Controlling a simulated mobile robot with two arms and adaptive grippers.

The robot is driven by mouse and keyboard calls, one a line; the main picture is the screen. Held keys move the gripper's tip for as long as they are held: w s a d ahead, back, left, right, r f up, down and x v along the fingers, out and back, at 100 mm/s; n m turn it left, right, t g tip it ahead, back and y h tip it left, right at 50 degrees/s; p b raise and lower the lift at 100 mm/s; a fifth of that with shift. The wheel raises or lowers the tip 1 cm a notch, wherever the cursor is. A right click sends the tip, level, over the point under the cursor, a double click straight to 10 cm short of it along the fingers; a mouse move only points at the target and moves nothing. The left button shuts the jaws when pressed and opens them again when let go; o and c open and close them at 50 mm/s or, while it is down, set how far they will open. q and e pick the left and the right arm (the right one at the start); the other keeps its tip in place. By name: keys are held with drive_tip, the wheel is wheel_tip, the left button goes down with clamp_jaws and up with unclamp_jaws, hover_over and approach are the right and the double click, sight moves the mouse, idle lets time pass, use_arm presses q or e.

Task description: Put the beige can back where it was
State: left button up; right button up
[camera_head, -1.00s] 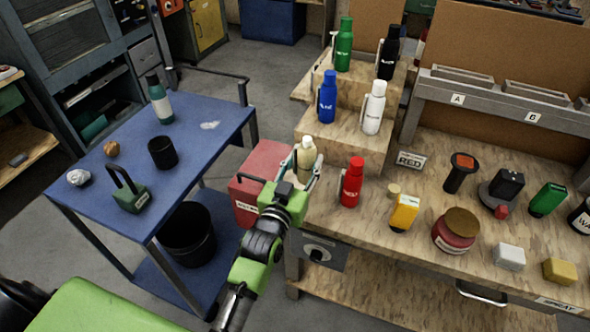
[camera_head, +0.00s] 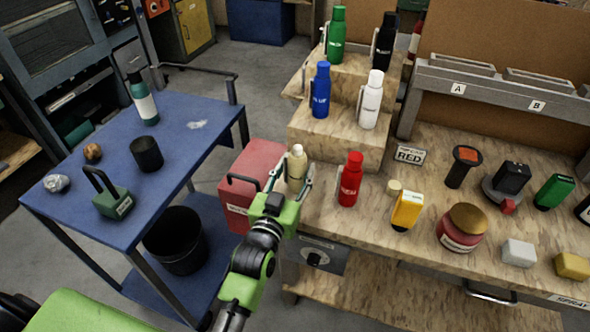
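The beige can (camera_head: 297,168), with a pale cap, stands upright at the left end of the wooden bench, left of the red bottle (camera_head: 350,182) and in front of the lower step. My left gripper (camera_head: 295,178) reaches it from the front, with one finger on each side of the can. The fingers look spread a little wider than the can. The can's lower part is partly hidden by the gripper. My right gripper is not in view.
Blue (camera_head: 321,92) and white (camera_head: 372,102) bottles stand on the lower step, green (camera_head: 337,36) and black (camera_head: 385,42) ones above. A yellow carton (camera_head: 406,210) and a red jar (camera_head: 461,228) stand to the right. A red box (camera_head: 250,168) is left of the bench.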

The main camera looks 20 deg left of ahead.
use_arm(q)
drive_tip(key=shift+o, duration=0.6)
drive_tip(key=shift+r, duration=0.2)
drive_tip(key=shift+s+f, duration=0.15)
drive_tip(key=shift+s, duration=0.15)
drive_tip(key=s+b, duration=0.1)
drive_tip(key=s, duration=1)
drive_tip(key=shift+s, duration=0.2)
